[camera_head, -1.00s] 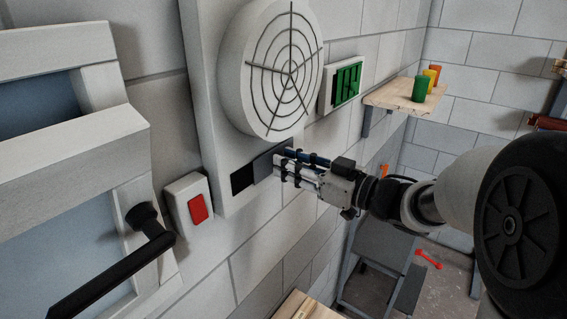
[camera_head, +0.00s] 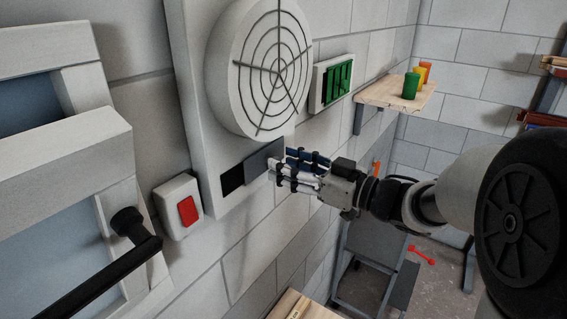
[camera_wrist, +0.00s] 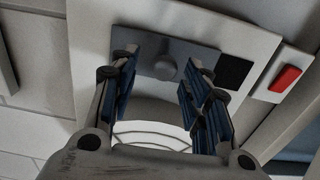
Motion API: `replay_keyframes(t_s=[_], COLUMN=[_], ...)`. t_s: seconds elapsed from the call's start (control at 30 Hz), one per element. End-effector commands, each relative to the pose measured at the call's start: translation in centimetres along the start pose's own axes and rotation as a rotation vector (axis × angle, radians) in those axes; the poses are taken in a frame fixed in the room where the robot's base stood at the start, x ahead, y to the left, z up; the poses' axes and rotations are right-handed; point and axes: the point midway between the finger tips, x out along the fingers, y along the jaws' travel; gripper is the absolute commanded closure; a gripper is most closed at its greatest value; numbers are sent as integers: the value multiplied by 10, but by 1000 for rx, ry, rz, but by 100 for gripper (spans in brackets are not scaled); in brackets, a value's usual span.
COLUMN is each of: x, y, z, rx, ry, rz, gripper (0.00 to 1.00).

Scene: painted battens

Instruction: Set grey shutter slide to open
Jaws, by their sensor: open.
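The grey shutter slide (camera_head: 263,160) is a flat plate on the white vent panel (camera_head: 212,130), below the round grille (camera_head: 262,68). A black square opening (camera_head: 232,180) shows uncovered at its left in the head view. In the wrist view the slide (camera_wrist: 200,55) carries a round grey knob (camera_wrist: 165,69), with the black square (camera_wrist: 235,70) to its right. My gripper (camera_head: 279,165) is open at the slide's right end in the head view. In the wrist view its blue-padded fingers stand either side of the knob, with gaps visible; contact cannot be told. The knob is hidden in the head view.
A red rocker switch (camera_head: 188,210) is on the wall left of the panel. A green slatted unit (camera_head: 338,81) is right of the grille. A wooden shelf (camera_head: 385,95) holds coloured cups. A window with a black handle (camera_head: 127,222) stands at the left.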

Motion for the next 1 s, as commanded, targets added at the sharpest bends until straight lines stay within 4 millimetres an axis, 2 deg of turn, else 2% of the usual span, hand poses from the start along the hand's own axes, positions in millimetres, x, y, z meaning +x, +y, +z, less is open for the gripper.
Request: replay_keyframes(t_s=[0.3,0.5,0.67,1.0], x=[-69,-96,-103,-103], y=[1,0,0,0], z=[-1,-1,-1,-1], rx=[-1,-1,-1,-1], ry=[0,1,1,1], rz=[7,4,3,2], gripper=[56,56,56,56])
